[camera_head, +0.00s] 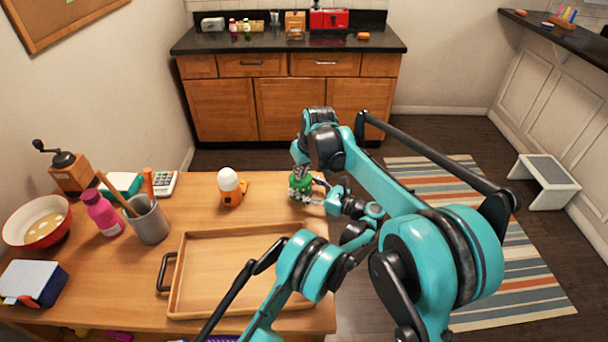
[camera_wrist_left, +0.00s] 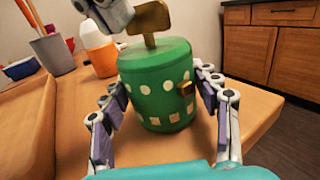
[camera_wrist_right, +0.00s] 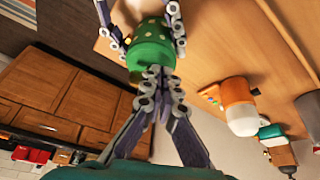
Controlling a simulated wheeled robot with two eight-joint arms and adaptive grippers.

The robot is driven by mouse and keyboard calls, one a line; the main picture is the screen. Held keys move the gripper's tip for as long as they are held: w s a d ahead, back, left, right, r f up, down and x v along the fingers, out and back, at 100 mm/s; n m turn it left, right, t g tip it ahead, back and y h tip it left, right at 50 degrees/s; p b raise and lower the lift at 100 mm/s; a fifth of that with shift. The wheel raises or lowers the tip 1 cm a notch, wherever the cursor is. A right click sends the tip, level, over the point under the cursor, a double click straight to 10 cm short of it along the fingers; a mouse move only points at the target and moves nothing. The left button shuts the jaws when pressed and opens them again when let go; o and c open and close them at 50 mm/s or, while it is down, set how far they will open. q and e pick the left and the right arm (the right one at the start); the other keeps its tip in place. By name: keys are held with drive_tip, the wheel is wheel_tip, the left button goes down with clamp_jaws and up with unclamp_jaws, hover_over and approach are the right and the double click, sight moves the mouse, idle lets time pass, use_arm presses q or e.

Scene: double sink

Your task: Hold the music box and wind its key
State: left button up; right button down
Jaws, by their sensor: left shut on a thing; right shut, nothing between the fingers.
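The green music box (camera_head: 302,185) with pale dots is at the table's far right corner. In the left wrist view the music box (camera_wrist_left: 155,85) is upright, with a gold key (camera_wrist_left: 149,20) on its lid and a small gold block on its side. My left gripper (camera_wrist_left: 166,88) is shut on the music box, one finger on each side. I cannot tell whether its base touches the table. My right gripper (camera_wrist_right: 156,74) is shut and empty, above the lid beside the key, which it hides in the right wrist view. I cannot tell whether it touches the key.
An orange-and-white lamp-like object (camera_head: 230,187) stands left of the music box. A wooden tray (camera_head: 187,270) fills the front of the table. A grey cup (camera_head: 150,221), pink bottle (camera_head: 102,214) and bowl (camera_head: 38,222) stand left. Bare tabletop lies between tray and lamp-like object.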

idle(0.3)
drive_tip(key=shift+w+a+m+h, duration=0.3)
drive_tip(key=shift+a+m, duration=0.05)
drive_tip(key=shift+m, duration=0.45)
drive_tip(key=shift+w+a+m+h, duration=0.25)
drive_tip(key=shift+a+m+h, duration=0.05)
drive_tip(key=shift+m, duration=0.5)
use_arm(q)
drive_tip(key=shift+s, duration=0.1)
drive_tip(key=shift+a, duration=0.1)
use_arm(e)
drive_tip(key=shift+d, duration=1)
use_arm(q)
drive_tip(key=o, duration=1.3)
use_arm(e)
drive_tip(key=s+a+r, duration=0.3)
drive_tip(key=s+r, duration=0.4)
drive_tip(key=r, duration=0.2)
drive_tip(key=shift+s, duration=0.25)
drive_tip(key=shift+r, duration=0.1)
